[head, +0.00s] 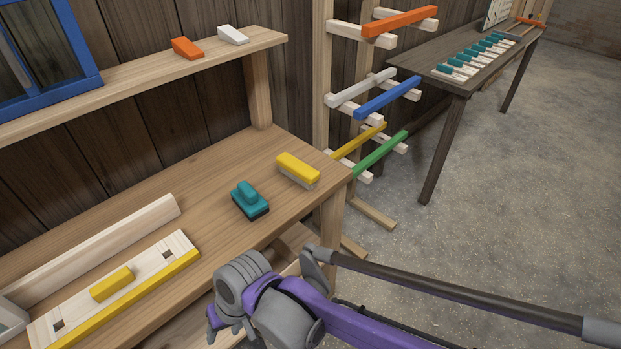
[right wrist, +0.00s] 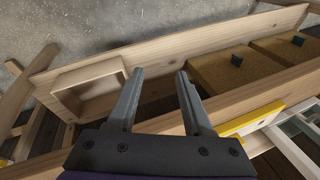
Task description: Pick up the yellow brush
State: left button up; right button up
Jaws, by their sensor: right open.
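The yellow brush (head: 298,168), a yellow block with a pale grey underside, lies near the right end of the wooden workbench (head: 210,175). My right gripper is in the head view, where its wrist hides most of it. It is in front of the bench's front edge, below and left of the brush and apart from it. In the right wrist view its two fingers (right wrist: 158,98) are spread with nothing between them. The brush is not visible in the right wrist view. My left gripper is in neither view.
A teal-handled brush (head: 250,200) lies left of the yellow brush. A pale board (head: 150,272) with a yellow edge carries a yellow block (head: 111,284). A rack with coloured bars (head: 388,97) stands behind the bench's right end. A wooden box (right wrist: 88,88) shows in the wrist view.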

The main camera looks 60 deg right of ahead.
aim_at(303, 173)
jog(key=k+j+z, duration=0.1)
jog(key=z, duration=1)
jog(key=i+l+z, duration=0.1)
jog(key=z, duration=0.35)
jog(key=i+z, duration=0.35)
jog(key=z, duration=0.15)
jog(key=k, duration=0.4)
jog(key=i+z, duration=0.35)
jog(key=z, duration=3.75)
jog(key=u, duration=0.8)
jog(key=k+j, duration=0.05)
